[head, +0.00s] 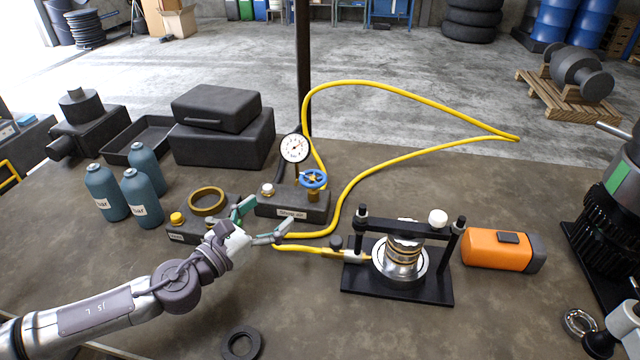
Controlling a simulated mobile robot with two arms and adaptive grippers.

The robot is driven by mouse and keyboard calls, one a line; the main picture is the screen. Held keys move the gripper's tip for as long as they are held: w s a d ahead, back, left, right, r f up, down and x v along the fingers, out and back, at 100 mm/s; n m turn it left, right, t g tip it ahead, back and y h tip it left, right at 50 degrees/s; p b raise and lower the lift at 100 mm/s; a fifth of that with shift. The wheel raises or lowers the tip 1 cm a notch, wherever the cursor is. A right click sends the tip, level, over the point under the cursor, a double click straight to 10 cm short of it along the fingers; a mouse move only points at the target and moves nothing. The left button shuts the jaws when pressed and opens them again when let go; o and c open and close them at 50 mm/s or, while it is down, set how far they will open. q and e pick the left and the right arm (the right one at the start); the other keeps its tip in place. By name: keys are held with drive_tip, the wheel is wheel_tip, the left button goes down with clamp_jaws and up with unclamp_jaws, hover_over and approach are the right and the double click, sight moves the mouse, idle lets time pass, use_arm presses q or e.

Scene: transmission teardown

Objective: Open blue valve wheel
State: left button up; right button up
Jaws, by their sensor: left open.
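The blue valve wheel (313,179) sits on a brass stem on a dark block (292,203), beside a round white pressure gauge (294,148). A yellow hose (350,190) runs close by on its right. My left gripper (264,219) is open and empty, in front of the block and to the lower left of the wheel. One green-tipped finger points up toward the block and the other points right toward the hose. The gripper is apart from the wheel.
A press frame with a metal part (400,262) stands right of the hose, with an orange case (500,250) beyond it. Several teal bottles (107,192) and a brass ring on a block (207,201) stand left. A black ring (241,343) lies in front.

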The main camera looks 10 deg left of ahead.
sight(322, 172)
use_arm(q)
drive_tip(key=shift+w+d+f, duration=0.15)
drive_tip(key=shift+w+f, duration=0.15)
drive_tip(key=shift+w, duration=0.1)
drive_tip(key=shift+w+d+r, duration=0.1)
drive_tip(key=shift+w+d, duration=0.05)
drive_tip(key=shift+w, duration=0.15)
drive_tip(key=p+x, duration=0.3)
drive_tip(key=x, duration=0.8)
drive_tip(key=shift+w+d+p, duration=0.15)
drive_tip(key=shift+w+p, duration=0.05)
drive_tip(key=shift+p, duration=0.1)
drive_tip(key=shift+w+d, duration=0.25)
drive_tip(key=shift+w, duration=0.25)
use_arm(e)
drive_tip(key=r, duration=0.1)
drive_tip(key=w+r, duration=0.1)
drive_tip(key=r, duration=0.1)
